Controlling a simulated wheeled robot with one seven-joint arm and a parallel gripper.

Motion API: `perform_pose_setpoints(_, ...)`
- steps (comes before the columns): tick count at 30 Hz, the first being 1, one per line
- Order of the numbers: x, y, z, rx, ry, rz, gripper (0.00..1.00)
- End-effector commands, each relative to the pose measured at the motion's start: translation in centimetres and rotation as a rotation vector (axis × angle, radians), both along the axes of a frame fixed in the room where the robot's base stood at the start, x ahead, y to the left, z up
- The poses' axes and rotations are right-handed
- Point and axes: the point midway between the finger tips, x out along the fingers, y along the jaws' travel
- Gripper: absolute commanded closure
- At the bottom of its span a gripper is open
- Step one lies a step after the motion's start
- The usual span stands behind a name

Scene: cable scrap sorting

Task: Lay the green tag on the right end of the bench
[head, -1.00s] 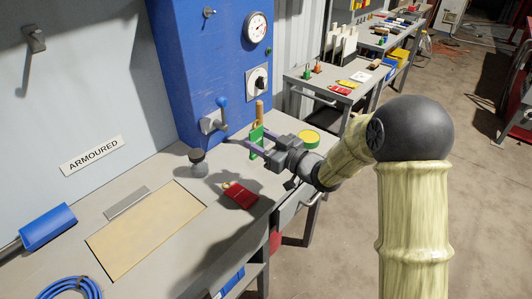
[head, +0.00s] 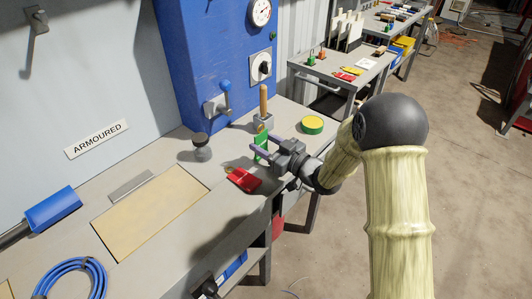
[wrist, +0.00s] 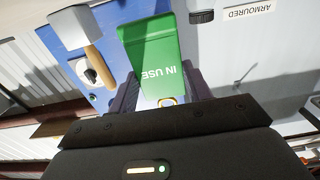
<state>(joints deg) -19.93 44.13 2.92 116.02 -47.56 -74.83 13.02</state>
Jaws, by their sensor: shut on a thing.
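The green tag (wrist: 152,55), lettered "IN USE", is held upright between the fingers of my gripper (wrist: 160,95) in the wrist view. In the head view the green tag (head: 261,146) shows between the fingertips of my gripper (head: 262,148), above the bench near its right end. The bench (head: 225,220) is grey, and its right end carries several objects. A red tag (head: 243,179) lies on the bench just left of and below my gripper. Whether the green tag touches the bench is hard to tell.
A wooden-handled tool (head: 264,105) stands behind the green tag. The blue machine (head: 205,60) rises behind. A tan mat (head: 150,210) lies left.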

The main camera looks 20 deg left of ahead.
Motion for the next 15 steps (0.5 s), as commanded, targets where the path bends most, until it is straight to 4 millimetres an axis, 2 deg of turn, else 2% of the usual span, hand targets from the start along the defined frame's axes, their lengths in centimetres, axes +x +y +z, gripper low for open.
perform_pose_setpoints(6, 0.0, 0.0, -3.1, -0.002, 0.003, 0.001, 0.72)
perform_pose_setpoints(15, 0.0, 0.0, -3.5, 0.0, 0.0, 0.0, 0.72)
